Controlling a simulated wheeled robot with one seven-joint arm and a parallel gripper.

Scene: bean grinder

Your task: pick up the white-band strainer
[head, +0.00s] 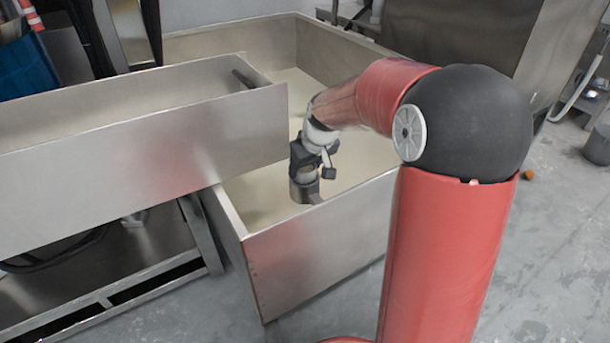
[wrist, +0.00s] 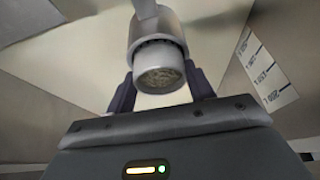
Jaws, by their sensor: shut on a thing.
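The strainer (wrist: 161,52) shows in the wrist view as a pale grey cylinder with a lighter band, a grainy round face and a handle running up out of the picture. My gripper (wrist: 161,90) has its dark fingers on either side of it and is shut on it. In the head view my gripper (head: 312,160) points down over the large metal bin, with the strainer (head: 304,190) as a small metallic cylinder at its lower end. The fingers partly hide the strainer there, and its white band is not clear.
The open metal bin (head: 320,235) has high walls around my gripper and a pale floor. A long metal trough (head: 150,130) overlaps its left side. A metal rack (head: 120,280) stands below the trough. Grey floor (head: 560,240) is open at right. A wall with scale marks (wrist: 266,75) is at right.

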